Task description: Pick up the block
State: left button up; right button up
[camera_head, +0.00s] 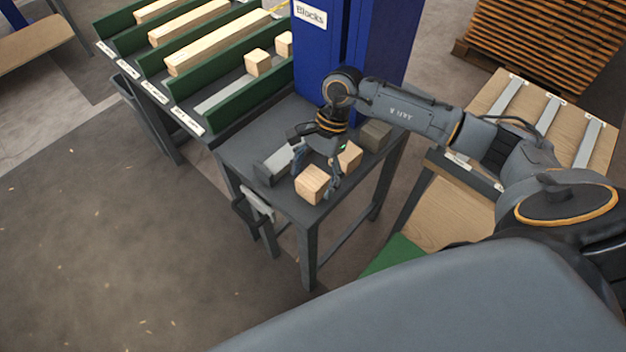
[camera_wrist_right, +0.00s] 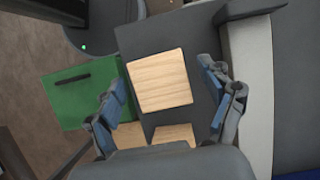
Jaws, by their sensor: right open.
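Two light wooden blocks stand on a small dark table (camera_head: 250,143): a near one (camera_head: 312,184) close to the front corner and another (camera_head: 350,157) behind it to the right. My right gripper (camera_head: 317,170) is open and empty above the table, over the blocks, its fingers pointing down. In the right wrist view a wooden block (camera_wrist_right: 160,80) lies ahead between the two spread finger pads (camera_wrist_right: 165,95), apart from them. More wood shows at the lower edge, partly hidden by the gripper. My left gripper is in neither view.
A blue column labelled Blocks (camera_head: 322,50) rises behind. Green-walled lanes (camera_head: 215,112) with wooden pieces join at the upper left.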

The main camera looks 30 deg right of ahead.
aim_at(313, 178)
jog(key=c, duration=1.3)
notch_tip(313, 178, up, 10)
jog(key=shift+b, duration=1)
